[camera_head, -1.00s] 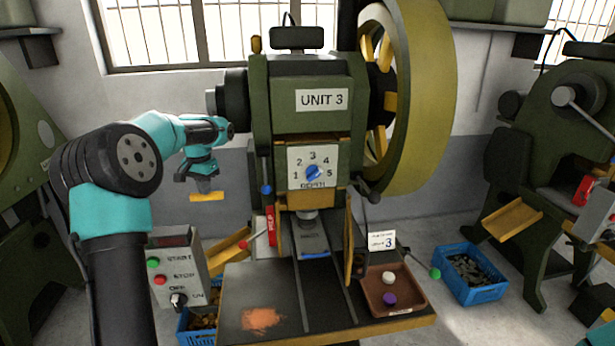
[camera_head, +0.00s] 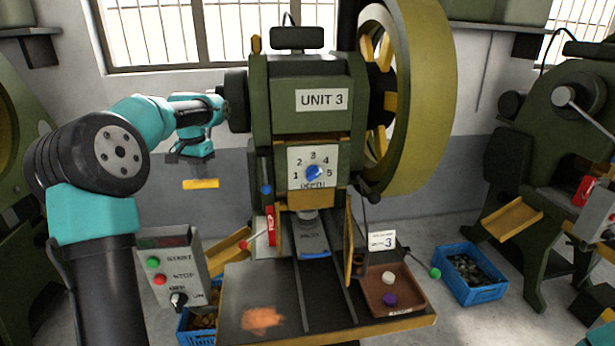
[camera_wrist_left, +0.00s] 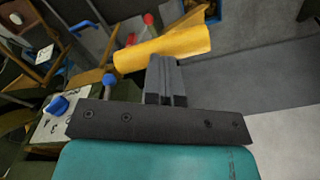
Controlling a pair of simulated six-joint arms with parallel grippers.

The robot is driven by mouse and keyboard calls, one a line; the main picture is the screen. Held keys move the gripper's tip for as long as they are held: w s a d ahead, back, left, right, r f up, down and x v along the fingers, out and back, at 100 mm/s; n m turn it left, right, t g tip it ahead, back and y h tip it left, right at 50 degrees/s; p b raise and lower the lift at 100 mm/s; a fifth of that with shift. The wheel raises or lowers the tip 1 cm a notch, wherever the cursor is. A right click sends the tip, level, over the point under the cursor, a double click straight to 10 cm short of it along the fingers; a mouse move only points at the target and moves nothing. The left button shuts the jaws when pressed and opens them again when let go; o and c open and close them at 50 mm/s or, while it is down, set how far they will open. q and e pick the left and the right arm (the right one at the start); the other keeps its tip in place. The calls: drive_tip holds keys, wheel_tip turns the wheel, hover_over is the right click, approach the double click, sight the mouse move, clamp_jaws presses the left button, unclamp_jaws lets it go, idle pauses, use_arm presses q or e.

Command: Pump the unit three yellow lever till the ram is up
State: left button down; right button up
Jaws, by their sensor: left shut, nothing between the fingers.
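The yellow lever (camera_head: 201,184) shows as a short, nearly level bar left of the press marked UNIT 3 (camera_head: 322,98). The rest of the lever cannot be made out. My left gripper (camera_head: 188,158) is just above the bar, shut and empty. In the left wrist view, the shut fingers (camera_wrist_left: 166,70) point at the yellow bar (camera_wrist_left: 160,48), which lies across their tips. Whether they touch cannot be told. The ram (camera_head: 308,216) is below the depth dial (camera_head: 313,172), above the bed.
A control box (camera_head: 172,268) with green and red buttons stands at front left. Levers with a blue ball (camera_head: 266,189) and a red ball (camera_head: 245,244) are near the press's left side. A brown tray (camera_head: 412,303) and blue crate (camera_head: 470,289) are to the right.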

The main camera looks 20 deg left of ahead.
use_arm(q)
drive_tip(key=shift+f, duration=0.1)
idle(0.5)
drive_tip(key=shift+f, duration=0.55)
drive_tip(key=shift+w+a+f, duration=0.2)
drive_tip(key=shift+w+f, duration=0.1)
drive_tip(key=shift+f, duration=0.6)
drive_tip(key=shift+w+a+f, duration=0.2)
drive_tip(key=shift+w+f, duration=0.15)
drive_tip(key=shift+f, duration=0.55)
drive_tip(key=shift+w+a+f, duration=0.2)
drive_tip(key=shift+w+f, duration=0.1)
drive_tip(key=shift+f, duration=0.6)
drive_tip(key=shift+w+a+f, duration=0.3)
drive_tip(key=shift+w+f, duration=0.15)
drive_tip(key=shift+f, duration=0.35)
drive_tip(key=shift+w+a+f, duration=0.3)
drive_tip(key=shift+w+f, duration=0.1)
drive_tip(key=shift+f, duration=0.45)
drive_tip(key=shift+w+a+f, duration=0.3)
drive_tip(key=shift+w+f, duration=0.15)
drive_tip(key=shift+f, duration=0.35)
